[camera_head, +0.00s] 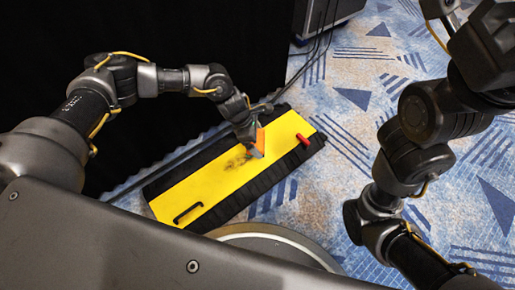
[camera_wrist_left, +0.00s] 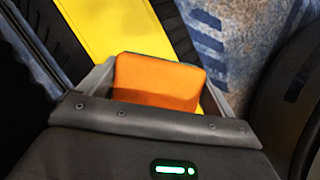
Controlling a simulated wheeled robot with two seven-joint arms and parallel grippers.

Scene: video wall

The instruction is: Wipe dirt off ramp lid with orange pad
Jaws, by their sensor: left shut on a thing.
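The yellow ramp lid (camera_head: 222,186) lies on a black cable ramp on the floor in the head view. It also shows in the left wrist view (camera_wrist_left: 105,30). A dark smudge of dirt (camera_head: 235,162) is on the lid's middle. My left gripper (camera_head: 253,147) is over the lid, at the dirt's right end. It is shut on the orange pad (camera_head: 260,136), which shows between its fingers in the left wrist view (camera_wrist_left: 158,82). I cannot tell whether the pad touches the lid. My right arm is at the right, its gripper out of view.
A black handle (camera_head: 187,212) is at the lid's near end and a red piece (camera_head: 303,139) near its far end. Black cables (camera_head: 318,45) run from a dark case (camera_head: 335,12) at the back. Blue patterned carpet (camera_head: 360,100) is open to the right.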

